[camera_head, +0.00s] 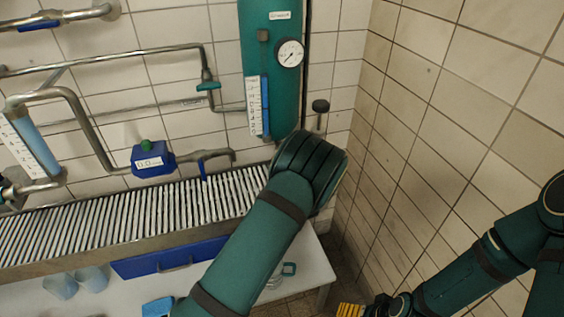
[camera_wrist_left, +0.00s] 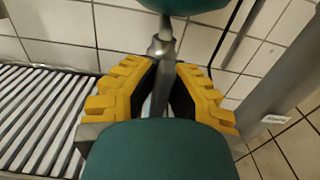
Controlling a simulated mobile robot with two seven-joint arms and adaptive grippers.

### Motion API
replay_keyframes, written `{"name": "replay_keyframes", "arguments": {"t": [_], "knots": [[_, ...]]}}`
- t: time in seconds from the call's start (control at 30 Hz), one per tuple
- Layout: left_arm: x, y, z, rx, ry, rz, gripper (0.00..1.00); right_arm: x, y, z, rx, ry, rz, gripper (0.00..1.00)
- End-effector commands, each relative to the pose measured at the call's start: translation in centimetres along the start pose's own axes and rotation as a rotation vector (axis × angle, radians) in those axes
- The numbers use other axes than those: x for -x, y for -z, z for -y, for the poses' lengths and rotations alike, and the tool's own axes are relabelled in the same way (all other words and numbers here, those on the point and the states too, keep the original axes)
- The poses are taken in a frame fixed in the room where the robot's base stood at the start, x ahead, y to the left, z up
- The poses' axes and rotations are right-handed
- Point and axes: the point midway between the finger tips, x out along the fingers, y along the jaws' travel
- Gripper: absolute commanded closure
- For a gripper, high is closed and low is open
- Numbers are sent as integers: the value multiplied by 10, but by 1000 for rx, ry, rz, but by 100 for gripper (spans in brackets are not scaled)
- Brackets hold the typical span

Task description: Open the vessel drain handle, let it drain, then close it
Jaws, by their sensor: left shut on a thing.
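The green vessel (camera_head: 270,75) stands against the tiled wall in the head view, with a round gauge (camera_head: 290,53) and a blue level scale (camera_head: 265,105). Its underside (camera_wrist_left: 190,4) shows at the top of the left wrist view. A metal drain pipe (camera_wrist_left: 165,30) comes down from it to a fitting (camera_wrist_left: 160,47). My left gripper (camera_wrist_left: 165,78) has its yellow fingers shut on the drain handle below that fitting; the fingers hide most of the handle. In the head view my left arm covers this spot. My right gripper (camera_head: 350,310) shows only as yellow fingertips at the bottom edge.
A slatted metal grating (camera_head: 120,215) runs along the wall at left, above a blue drawer (camera_head: 170,258) and a white table (camera_head: 312,265). Pipes and a blue box (camera_head: 152,160) stand above the grating. A tiled side wall (camera_head: 440,100) closes off the right.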

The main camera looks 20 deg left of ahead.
Motion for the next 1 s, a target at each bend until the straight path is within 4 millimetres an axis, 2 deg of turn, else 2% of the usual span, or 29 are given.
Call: {"name": "replay_keyframes", "arguments": {"t": [0.1,0.2,0.5,0.63,0.77,1.0], "knots": [[-1,-2,0,2,-1,4,100,0,0,0,0,0,0,13],[-1,-2,0,2,-1,4,60,0,0,0,0,0,0,13],[0,0,0,0,0,1,60,0,0,0,0,0,0,13],[8,0,1,0,1,1,60,0,0,0,0,0,0,13],[28,0,1,-1,3,-1,60,0,0,0,0,0,0,13],[77,0,1,-1,2,0,60,0,0,0,0,0,0,13]]}}
